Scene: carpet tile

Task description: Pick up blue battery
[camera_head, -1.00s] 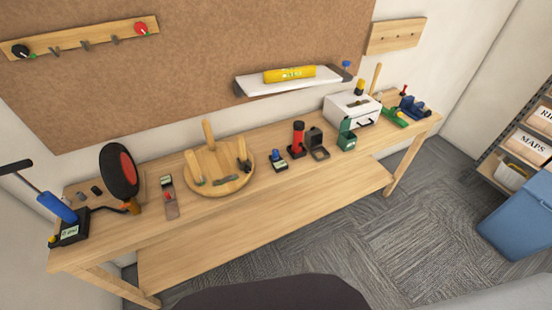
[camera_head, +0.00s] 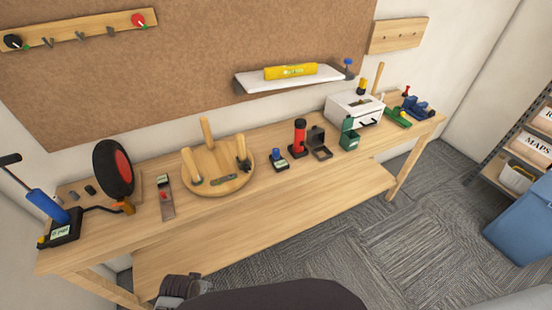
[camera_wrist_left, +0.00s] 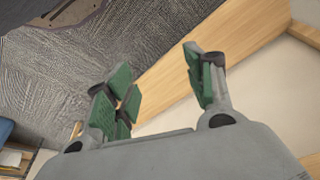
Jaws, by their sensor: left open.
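A small blue cylinder, perhaps the blue battery (camera_head: 276,154), stands upright in a small black holder (camera_head: 280,165) with a pale label, around the middle of the workbench. Another small blue-topped thing (camera_head: 348,63) is at the right end of the wall shelf; I cannot tell which is the battery. My left gripper (camera_wrist_left: 160,84) is open and empty in the left wrist view, with green finger pads apart over the carpet and a wooden edge. Part of my left arm shows at the bottom of the head view, low before the bench. My right gripper is not in view.
A blue pump (camera_head: 50,207) stands at the left end. The bench's front strip is mostly clear.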

